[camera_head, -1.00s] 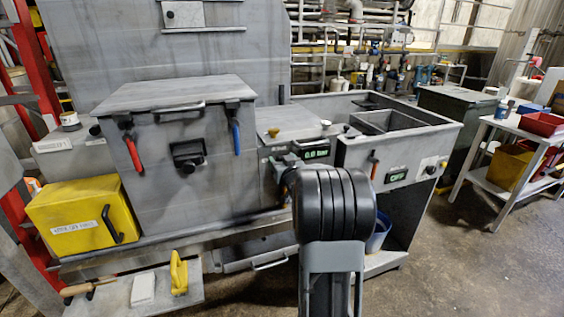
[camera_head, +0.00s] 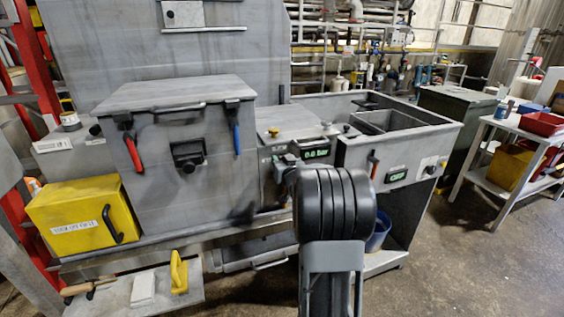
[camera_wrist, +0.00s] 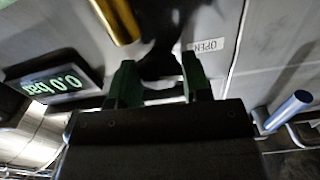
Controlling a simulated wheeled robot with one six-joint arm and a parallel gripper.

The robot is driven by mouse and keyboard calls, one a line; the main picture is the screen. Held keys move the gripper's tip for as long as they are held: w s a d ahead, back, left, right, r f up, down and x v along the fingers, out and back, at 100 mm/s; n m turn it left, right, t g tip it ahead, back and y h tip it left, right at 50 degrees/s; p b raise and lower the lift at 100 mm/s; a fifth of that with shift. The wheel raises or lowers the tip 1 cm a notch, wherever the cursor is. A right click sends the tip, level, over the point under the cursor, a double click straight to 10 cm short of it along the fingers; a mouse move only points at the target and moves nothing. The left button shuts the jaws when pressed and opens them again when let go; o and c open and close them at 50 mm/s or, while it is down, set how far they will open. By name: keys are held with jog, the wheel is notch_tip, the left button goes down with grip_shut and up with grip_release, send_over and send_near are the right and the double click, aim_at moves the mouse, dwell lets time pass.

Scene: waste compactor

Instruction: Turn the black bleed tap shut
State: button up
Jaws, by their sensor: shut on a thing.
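The black bleed tap (camera_wrist: 165,57) is a dark, blurred shape between my fingers in the wrist view. My gripper (camera_wrist: 158,75) has its green-tipped fingers on either side of it and is shut on it. An OPEN label (camera_wrist: 207,45) is on the grey panel, right of the tap in that view. A display (camera_wrist: 52,84) on the left reads 0.0 bar; it also shows in the head view (camera_head: 316,153). In the head view my arm hides the tap and most of the gripper. How far the tap is turned I cannot tell.
A brass part (camera_wrist: 117,20) is close above the tap in the wrist view, and a blue handle (camera_wrist: 288,110) is at right. The head view shows a grey box with red (camera_head: 133,153) and blue (camera_head: 237,138) levers, left of my arm, and a sink unit (camera_head: 410,150) right.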

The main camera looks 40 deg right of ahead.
jog(key=m, duration=0.4)
jog(key=shift+d+p, duration=0.1)
jog(key=shift+p, duration=0.2)
jog(key=m+p, duration=0.1)
jog(key=m, duration=0.2)
jog(key=shift+m, duration=0.4)
jog(key=m+p, duration=0.1)
jog(key=m, duration=0.3)
jog(key=shift+s+d+f, duration=0.1)
jog(key=shift+f+m+p, duration=0.1)
jog(key=shift+m+p, duration=0.4)
jog(key=shift+m, duration=1.5)
jog(key=o, duration=0.9)
jog(key=shift+c, duration=0.2)
